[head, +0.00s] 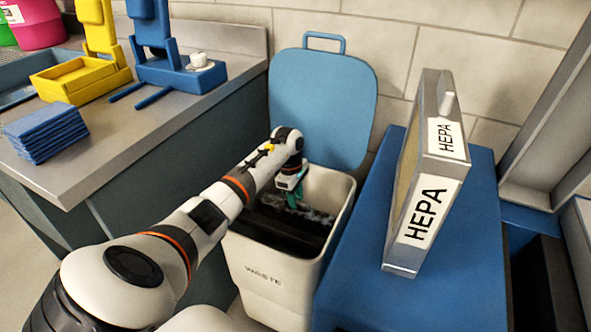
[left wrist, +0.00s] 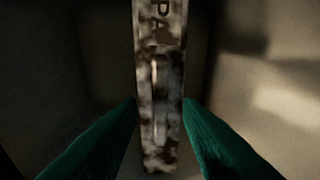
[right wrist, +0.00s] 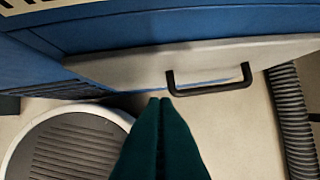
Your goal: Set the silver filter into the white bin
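A narrow, mottled grey-brown filter edge with the letters "PA" shows in the left wrist view (left wrist: 160,70), between my left gripper's (left wrist: 160,105) green fingers, whose tips meet its two sides. In the head view my left gripper (head: 291,190) reaches down into the white bin (head: 275,275), marked "WASTE". The filter's mottled top edge (head: 312,214) shows inside the bin, below the rim; its lower part is hidden. A silver-framed HEPA filter (head: 425,190) stands upright on a blue surface right of the bin. My right gripper (right wrist: 160,102) is shut, with nothing visible between its fingers.
The bin's blue lid (head: 325,105) stands open behind it. A grey counter (head: 95,165) on the left holds folded blue cloths (head: 45,133) and a yellow tray (head: 80,80). The right wrist view shows a black handle (right wrist: 210,89) and a ribbed hose (right wrist: 291,120).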

